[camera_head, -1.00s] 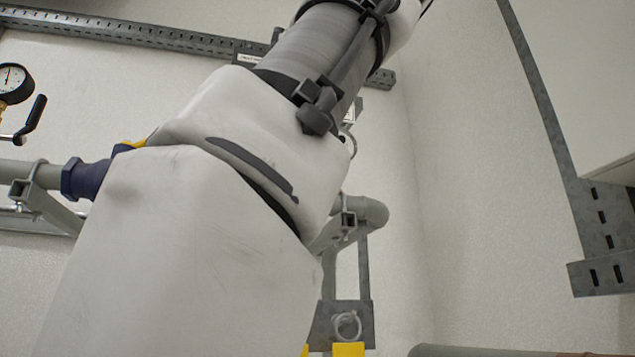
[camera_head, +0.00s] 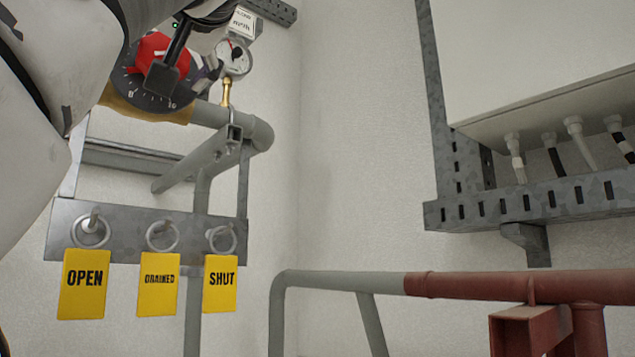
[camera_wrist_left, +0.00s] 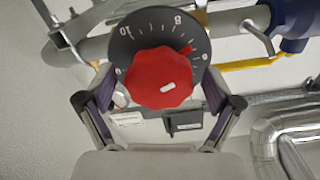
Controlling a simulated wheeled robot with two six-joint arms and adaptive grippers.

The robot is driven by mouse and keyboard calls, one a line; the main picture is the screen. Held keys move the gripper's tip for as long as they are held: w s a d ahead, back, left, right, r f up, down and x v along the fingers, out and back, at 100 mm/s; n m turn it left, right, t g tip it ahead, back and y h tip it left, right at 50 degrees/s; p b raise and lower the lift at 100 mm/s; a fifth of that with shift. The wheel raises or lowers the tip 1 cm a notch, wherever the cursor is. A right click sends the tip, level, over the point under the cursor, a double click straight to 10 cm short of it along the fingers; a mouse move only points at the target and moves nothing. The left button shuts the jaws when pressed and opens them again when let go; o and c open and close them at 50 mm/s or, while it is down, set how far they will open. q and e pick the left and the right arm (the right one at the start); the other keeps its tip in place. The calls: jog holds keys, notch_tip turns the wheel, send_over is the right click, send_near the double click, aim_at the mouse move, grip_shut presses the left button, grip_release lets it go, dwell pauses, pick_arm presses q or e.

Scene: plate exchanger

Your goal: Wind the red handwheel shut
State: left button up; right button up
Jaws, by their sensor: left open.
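The red handwheel (camera_head: 150,48) is at the upper left in the head view, partly hidden by my left gripper and arm. Behind it is a dark numbered dial (camera_head: 150,92). In the left wrist view the handwheel (camera_wrist_left: 150,80) is a lobed red knob with a white mark. Its red pointer on the dial (camera_wrist_left: 140,35) lies between the 8 and the neighbouring number at right. My left gripper (camera_head: 185,68) is open, with one finger on each side of the handwheel; I cannot tell whether they touch it. My right gripper is not in view.
A pressure gauge (camera_head: 233,58) stands close right of the handwheel. Below, yellow OPEN (camera_head: 84,284), DRAINED (camera_head: 158,284) and SHUT (camera_head: 220,284) tags hang on a metal plate (camera_head: 130,225). A red-brown pipe (camera_head: 520,287) and a cabinet (camera_head: 540,60) are at right.

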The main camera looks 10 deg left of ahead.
pick_arm(q)
jog(key=c, duration=1.1)
jog(key=shift+c, duration=0.2)
